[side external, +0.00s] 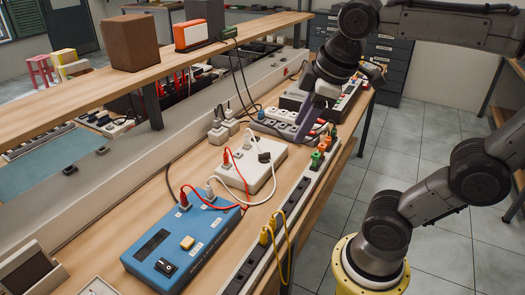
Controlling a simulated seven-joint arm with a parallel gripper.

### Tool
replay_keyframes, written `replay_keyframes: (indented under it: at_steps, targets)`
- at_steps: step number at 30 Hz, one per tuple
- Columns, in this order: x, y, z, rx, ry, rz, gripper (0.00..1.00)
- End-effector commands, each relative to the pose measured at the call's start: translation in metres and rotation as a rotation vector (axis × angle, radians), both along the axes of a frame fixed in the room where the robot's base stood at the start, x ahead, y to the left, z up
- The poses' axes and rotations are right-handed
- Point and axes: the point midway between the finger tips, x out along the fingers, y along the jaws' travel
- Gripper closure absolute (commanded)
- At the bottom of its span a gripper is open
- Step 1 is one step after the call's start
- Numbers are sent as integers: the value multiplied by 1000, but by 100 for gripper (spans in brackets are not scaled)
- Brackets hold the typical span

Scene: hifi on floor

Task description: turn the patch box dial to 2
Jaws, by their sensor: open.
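A blue box (190,245) with a few cables plugged into its far end lies on the bench at the front; I take it to be the patch box. A black dial (166,267) sits on its near part, beside a yellowish button and a dark display strip. The dial's numbers and pointer are too small to read. My gripper (304,122) is at the far part of the bench, open, pointing down, well away from the blue box. Its fingertips are hard to make out against the equipment there.
A white box (251,166) with red and white cables lies beyond the blue box. A long socket strip (270,240) with yellow plugs runs along the right edge. A wooden shelf (150,72) stands over the left side. Loose cables loop above both boxes.

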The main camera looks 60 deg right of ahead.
Motion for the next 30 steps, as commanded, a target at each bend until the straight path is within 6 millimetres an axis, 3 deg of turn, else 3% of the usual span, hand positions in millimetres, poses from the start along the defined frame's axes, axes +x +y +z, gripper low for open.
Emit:
replay_keyframes:
  at_steps: [7, 14, 20, 24, 30]
  targets:
    - [71, -33, 28, -131, 173, 124, 52]
    - [143, -74, 21, -200, 355, 205, 52]
    - [200, -114, -16, -215, 507, 235, 52]
    - [230, -141, -56, -205, 598, 223, 52]
    - [247, -164, -111, -170, 686, 200, 52]
